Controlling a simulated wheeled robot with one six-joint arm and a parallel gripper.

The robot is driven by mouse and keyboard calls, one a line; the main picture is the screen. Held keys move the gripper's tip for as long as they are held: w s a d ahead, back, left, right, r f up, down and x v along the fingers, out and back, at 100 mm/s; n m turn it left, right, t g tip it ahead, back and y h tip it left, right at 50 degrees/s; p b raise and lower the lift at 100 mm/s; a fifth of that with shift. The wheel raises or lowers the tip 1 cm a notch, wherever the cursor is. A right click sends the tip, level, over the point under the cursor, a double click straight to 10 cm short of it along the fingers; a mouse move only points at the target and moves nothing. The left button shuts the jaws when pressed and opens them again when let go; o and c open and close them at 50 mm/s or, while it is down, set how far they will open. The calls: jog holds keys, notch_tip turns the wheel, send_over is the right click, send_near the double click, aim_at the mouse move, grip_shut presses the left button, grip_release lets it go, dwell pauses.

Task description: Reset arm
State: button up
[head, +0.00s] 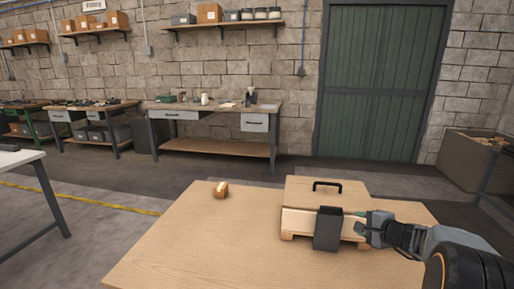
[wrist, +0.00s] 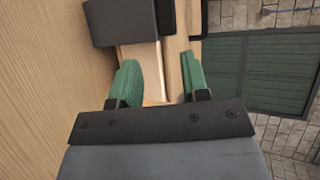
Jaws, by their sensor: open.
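My gripper (head: 360,225) is at the right of the wooden table (head: 165,240), beside a wooden box (head: 300,222) and a dark upright block (head: 328,230). In the wrist view my gripper (wrist: 161,82) has its two green fingers spread apart with nothing clearly held between them. Pale wood of the box (wrist: 140,55) shows beyond the fingers, and the dark block (wrist: 122,20) shows past the left one. The box has a flat lid (head: 325,197) with a black handle (head: 327,184).
A small brown and pale piece (head: 220,190) lies at the table's back left. The table's left and front are clear. Behind are a workbench (head: 215,107), a green door (head: 380,80) and a large bin (head: 465,160). A pale table (head: 18,157) stands at far left.

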jog(key=s+a+f+n+g+p, duration=0.1)
jog(key=s+a+n+g+p, duration=0.55)
jog(key=s+a, duration=0.5)
jog(key=s+a+r+n+g+h+p, duration=0.1)
jog(key=s+a+r+n+h+p, duration=0.1)
jog(key=s+r+n, duration=0.3)
jog(key=s+a+r+n+g+h+p, duration=0.1)
jog(key=s+a+r+n+h+p, duration=0.1)
jog(key=s+r, duration=0.5)
jog(key=s+n+h+p, duration=0.1)
jog(key=n+p, duration=0.1)
jog(key=p, duration=0.1)
jog(key=shift+a+n, duration=0.35)
